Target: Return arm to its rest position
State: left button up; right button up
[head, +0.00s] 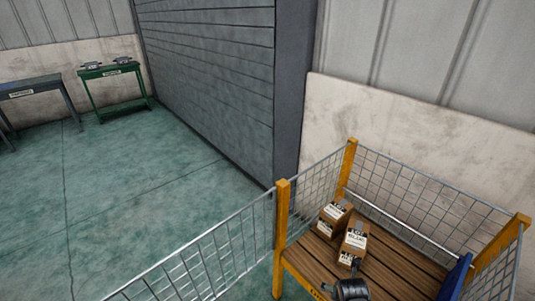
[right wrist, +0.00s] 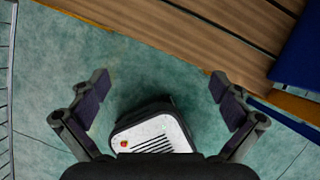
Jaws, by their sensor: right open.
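My right gripper (right wrist: 160,88) is open in the right wrist view, its two dark fingers spread wide with nothing between them. It points down over the green floor beside the wooden slats. A dark part of my right arm shows at the bottom edge of the head view, in front of the slatted deck of the cage pallet (head: 395,262). My left arm and gripper are not in view.
Cardboard boxes, one (head: 354,241) in front of another (head: 334,215), stand on the deck inside the wire mesh. A blue panel (head: 455,278) is at right. A green table (head: 112,74) and a grey table (head: 33,88) stand far left. Open floor lies between.

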jog(key=s+f+m+g+y, duration=0.1)
jog(key=s+f+m, duration=0.55)
jog(key=f, duration=0.35)
jog(key=s+f+m, duration=0.5)
jog(key=f+m, duration=0.3)
jog(key=f, duration=0.2)
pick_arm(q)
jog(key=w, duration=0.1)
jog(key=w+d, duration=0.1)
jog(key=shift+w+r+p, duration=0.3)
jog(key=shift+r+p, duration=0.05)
pick_arm(e)
jog(key=s+d+f+m, duration=0.1)
jog(key=s+f+m, duration=0.2)
jog(key=s+m, duration=0.2)
jog(key=s+d+f+m+g, duration=0.1)
jog(key=s+f+m, duration=0.2)
jog(key=s, duration=0.6)
jog(key=s+d+f+m, duration=0.2)
jog(key=s+f+m, duration=0.2)
jog(key=s+m, duration=0.3)
jog(key=shift+s+m+g, duration=0.25)
jog(key=shift+m+g, duration=0.1)
jog(key=shift+g, duration=0.05)
jog(key=shift+c, duration=0.4)
